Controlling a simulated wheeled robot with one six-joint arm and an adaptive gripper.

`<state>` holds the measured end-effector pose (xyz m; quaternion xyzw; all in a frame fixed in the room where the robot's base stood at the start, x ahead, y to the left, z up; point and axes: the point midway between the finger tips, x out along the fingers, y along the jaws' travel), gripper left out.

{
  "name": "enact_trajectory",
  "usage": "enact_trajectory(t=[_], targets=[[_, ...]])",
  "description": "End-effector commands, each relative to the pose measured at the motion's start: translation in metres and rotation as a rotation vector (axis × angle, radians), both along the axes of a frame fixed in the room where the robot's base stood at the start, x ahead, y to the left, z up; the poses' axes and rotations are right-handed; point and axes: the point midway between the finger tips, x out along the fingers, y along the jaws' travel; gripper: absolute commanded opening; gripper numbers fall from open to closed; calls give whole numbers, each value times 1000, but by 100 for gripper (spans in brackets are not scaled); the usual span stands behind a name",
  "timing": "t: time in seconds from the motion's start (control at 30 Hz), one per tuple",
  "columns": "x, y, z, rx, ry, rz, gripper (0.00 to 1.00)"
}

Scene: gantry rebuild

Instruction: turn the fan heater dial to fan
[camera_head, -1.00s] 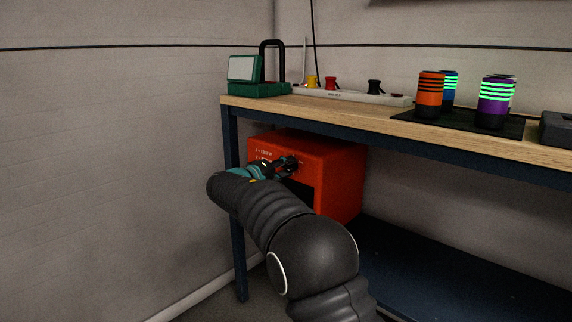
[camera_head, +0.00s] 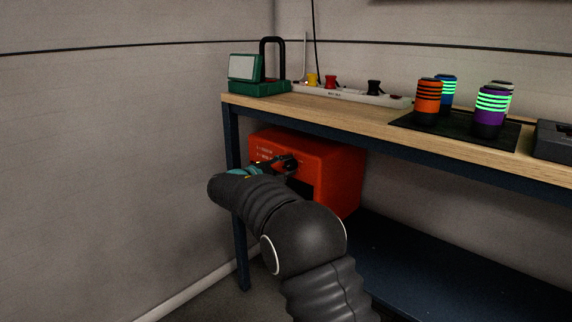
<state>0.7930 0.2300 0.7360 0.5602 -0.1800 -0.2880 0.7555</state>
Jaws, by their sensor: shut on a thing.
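The red fan heater (camera_head: 341,178) stands under the workbench, toward its left end. Small white markings show on the upper left of its front face, too small to read. My gripper (camera_head: 288,162) is at the upper part of that front face, shut on the dial. The dial itself is hidden behind the gripper's fingers, so its setting cannot be told. My dark arm covers the lower left of the heater's front.
The wooden bench top (camera_head: 330,110) runs just above the heater, with a dark blue leg (camera_head: 240,240) at its left. A power strip (camera_head: 350,94), a green device (camera_head: 258,88) and several banded cylinders (camera_head: 428,98) stand on top. The dark lower shelf (camera_head: 430,275) is clear at right.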

Motion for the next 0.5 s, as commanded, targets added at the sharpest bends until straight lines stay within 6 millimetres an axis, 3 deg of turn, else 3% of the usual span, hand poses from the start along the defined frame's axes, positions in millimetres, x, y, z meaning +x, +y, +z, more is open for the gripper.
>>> enact_trajectory(t=[0.47,0.5], targets=[[1,0,1,-12,8,2,3],[1,0,1,-12,8,2,40]])
